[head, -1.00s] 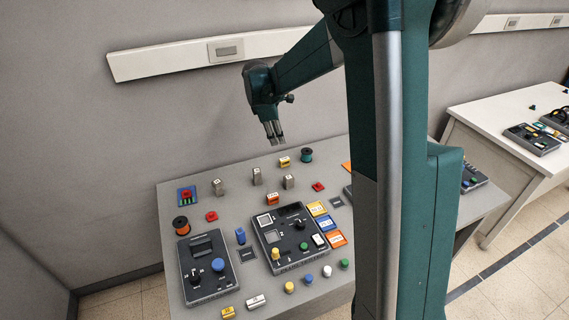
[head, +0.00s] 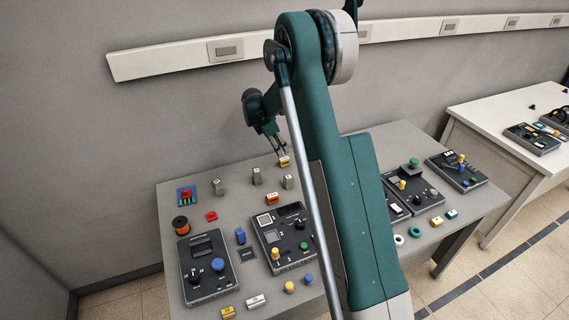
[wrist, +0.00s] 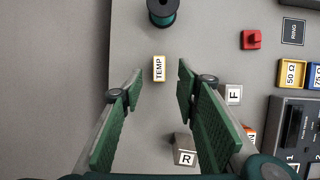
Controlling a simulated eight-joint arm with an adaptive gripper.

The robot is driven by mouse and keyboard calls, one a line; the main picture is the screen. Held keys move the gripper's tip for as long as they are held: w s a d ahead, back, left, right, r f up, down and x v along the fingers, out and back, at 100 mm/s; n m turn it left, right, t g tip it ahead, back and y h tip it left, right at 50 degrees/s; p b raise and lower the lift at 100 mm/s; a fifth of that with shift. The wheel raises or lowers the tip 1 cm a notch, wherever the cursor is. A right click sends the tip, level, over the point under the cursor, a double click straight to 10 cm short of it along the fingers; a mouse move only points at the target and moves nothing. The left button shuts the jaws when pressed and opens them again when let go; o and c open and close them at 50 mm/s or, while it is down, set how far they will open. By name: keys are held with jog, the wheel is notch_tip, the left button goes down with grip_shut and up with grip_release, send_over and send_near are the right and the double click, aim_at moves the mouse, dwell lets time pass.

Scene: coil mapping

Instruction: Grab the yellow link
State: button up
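A small yellow block with a white TEMP label (wrist: 159,69) lies on the table between and beyond my fingertips in the wrist view. In the head view this yellow block (head: 285,162) is at the back of the table, just under my gripper (head: 281,153). My gripper (wrist: 161,76) is open and empty, with one green finger on each side of the block. I cannot tell whether the fingertips are level with it. Another yellow labelled block (head: 228,312) lies at the front edge. I cannot tell from its look which is the link.
A dark teal spool (wrist: 161,12) stands beyond the TEMP block. A red piece (wrist: 251,39) is farther right. The table left of the block is clear.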

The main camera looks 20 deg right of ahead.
aim_at(285, 158)
jog(key=shift+w+d+f, duration=0.15)
jog(key=shift+w+f, duration=0.1)
jog(key=shift+f, duration=0.3)
jog(key=shift+f, duration=0.1)
jog(key=shift+x, duration=1.15)
jog(key=shift+s+d+f, duration=0.1)
jog(key=shift+f, duration=0.05)
jog(key=shift+b+x, duration=0.3)
jog(key=shift+x, duration=2.2)
jog(key=c, duration=1)
